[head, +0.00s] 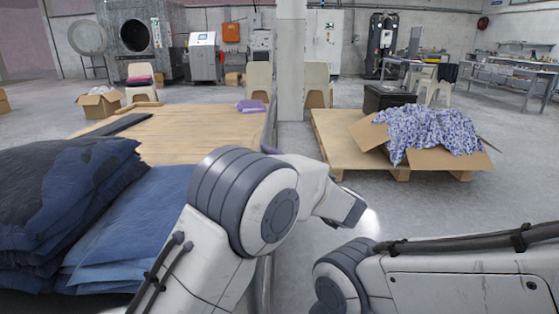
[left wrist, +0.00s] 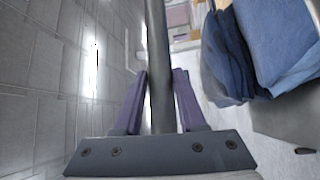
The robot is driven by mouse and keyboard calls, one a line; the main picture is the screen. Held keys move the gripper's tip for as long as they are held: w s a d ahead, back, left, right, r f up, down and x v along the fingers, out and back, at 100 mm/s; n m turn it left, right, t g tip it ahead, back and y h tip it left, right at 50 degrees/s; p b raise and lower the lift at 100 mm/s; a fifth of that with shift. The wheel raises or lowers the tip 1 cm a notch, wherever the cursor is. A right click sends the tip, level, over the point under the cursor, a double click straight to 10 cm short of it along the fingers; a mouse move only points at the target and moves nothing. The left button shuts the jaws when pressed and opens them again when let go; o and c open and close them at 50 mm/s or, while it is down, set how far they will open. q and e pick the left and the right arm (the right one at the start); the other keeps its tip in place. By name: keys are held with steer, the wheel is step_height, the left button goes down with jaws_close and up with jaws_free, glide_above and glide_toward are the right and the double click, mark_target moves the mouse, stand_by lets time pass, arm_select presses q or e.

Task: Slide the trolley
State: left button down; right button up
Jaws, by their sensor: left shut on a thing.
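In the left wrist view, my left gripper (left wrist: 160,76) has its two purple fingers closed on a round grey bar (left wrist: 157,35), which looks like the trolley's handle. In the head view, a grey metal edge (head: 271,125) runs along the right side of a wooden deck (head: 190,130), which seems to belong to the trolley. Folded dark blue garments (head: 65,200) are stacked on the near left of it; they also show in the left wrist view (left wrist: 275,40). My left arm hides part of the deck and edge. My right arm shows at the lower right; its gripper is out of view.
A pillar (head: 290,60) and chairs (head: 258,80) stand beyond the deck. Grey floor is clear at right.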

arm_select(q)
steer(key=shift+d+r, duration=0.5)
steer(key=shift+d, duration=0.2)
arm_select(e)
steer(key=shift+d, duration=0.4)
arm_select(q)
steer(key=c, duration=0.5)
jaws_free()
steer(key=shift+f, duration=0.2)
